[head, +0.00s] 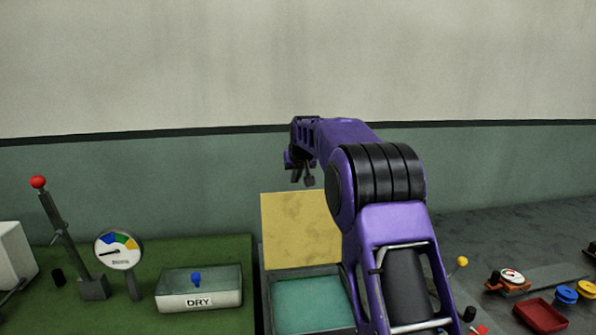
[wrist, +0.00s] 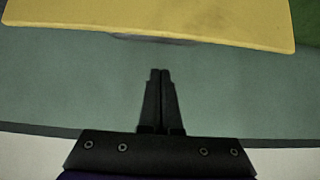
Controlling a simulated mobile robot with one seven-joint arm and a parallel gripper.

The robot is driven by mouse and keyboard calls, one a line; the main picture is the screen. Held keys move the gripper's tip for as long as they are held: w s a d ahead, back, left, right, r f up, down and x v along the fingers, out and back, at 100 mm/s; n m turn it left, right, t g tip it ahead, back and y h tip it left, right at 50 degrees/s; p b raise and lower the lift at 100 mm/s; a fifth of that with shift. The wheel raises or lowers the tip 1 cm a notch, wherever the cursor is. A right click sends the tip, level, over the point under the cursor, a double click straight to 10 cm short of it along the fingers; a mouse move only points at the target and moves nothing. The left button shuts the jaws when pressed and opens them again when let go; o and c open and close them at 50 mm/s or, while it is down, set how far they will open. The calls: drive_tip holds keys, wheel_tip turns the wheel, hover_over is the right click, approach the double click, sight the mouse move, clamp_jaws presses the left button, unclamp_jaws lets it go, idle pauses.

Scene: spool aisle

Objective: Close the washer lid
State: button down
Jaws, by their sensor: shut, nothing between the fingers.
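The washer lid (head: 298,228) is a yellow panel standing up and open at the back of a grey box with a teal inside (head: 312,304) in the head view. My arm hides the right part of the lid and box. My gripper (head: 301,180) is above the lid's top edge, shut and empty. In the wrist view the shut fingers (wrist: 161,74) point towards the yellow lid (wrist: 190,18), with a gap of teal wall between them. The fingers look apart from the lid.
Left of the box, a green mat (head: 220,255) holds a DRY box (head: 199,290) with a blue knob, a dial gauge (head: 119,250) and a red-topped lever (head: 62,225). At right are a red tray (head: 541,316) and spools (head: 567,294). A wall stands behind.

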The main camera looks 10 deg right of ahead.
drive_tip(key=shift+s+f+b, duration=0.15)
drive_tip(key=shift+s+f, duration=0.25)
drive_tip(key=shift+f, duration=0.3)
drive_tip(key=shift+s+f+b, duration=0.15)
drive_tip(key=shift+s+f, duration=0.2)
drive_tip(key=shift+f, duration=0.35)
drive_tip(key=shift+s+f, duration=0.1)
